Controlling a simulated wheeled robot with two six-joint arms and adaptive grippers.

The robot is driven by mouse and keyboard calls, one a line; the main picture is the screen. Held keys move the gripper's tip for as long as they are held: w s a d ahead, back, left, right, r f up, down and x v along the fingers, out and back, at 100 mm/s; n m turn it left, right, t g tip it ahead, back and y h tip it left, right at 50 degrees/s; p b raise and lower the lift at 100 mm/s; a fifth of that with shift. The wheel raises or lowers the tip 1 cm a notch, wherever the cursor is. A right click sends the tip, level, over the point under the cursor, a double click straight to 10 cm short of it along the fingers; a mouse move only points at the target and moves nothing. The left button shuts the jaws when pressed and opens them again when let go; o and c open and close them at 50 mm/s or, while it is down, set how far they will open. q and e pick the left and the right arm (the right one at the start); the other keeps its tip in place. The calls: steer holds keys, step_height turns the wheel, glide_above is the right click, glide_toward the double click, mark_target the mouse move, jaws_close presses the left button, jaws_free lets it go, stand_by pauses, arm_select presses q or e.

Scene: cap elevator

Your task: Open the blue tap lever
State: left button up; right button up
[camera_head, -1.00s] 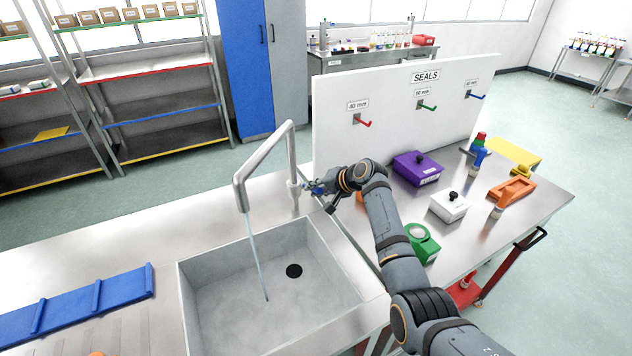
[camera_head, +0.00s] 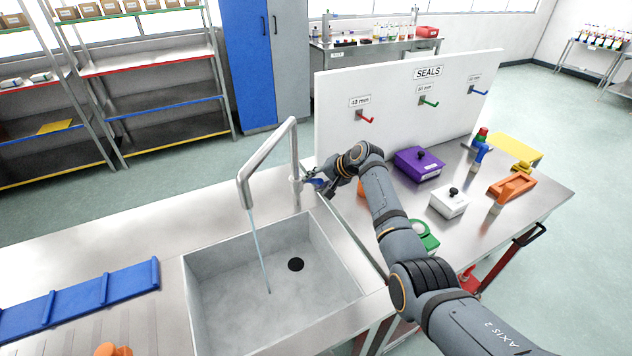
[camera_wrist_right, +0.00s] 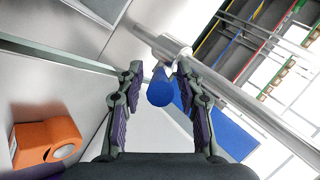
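The tap (camera_head: 268,160) is a grey metal spout arching over the sink (camera_head: 222,312), and a thin stream of water (camera_head: 261,252) runs from it into the basin. Its blue lever (camera_head: 318,184) sits at the right side of the tap's base, partly hidden by my right gripper (camera_head: 322,187). In the right wrist view the blue lever (camera_wrist_right: 160,90) points toward the camera between the two fingers of my right gripper (camera_wrist_right: 160,95). The fingers are open, with a visible gap on each side of the lever. My left gripper is not in view.
A white SEALS panel (camera_head: 400,115) stands behind my right arm. A purple box (camera_head: 417,165), a white box (camera_head: 449,204) and a green object (camera_head: 424,235) are on the table to the right. A blue rack (camera_head: 80,292) lies left of the sink.

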steer(key=v, duration=1.2)
steer(key=shift+r, duration=0.1)
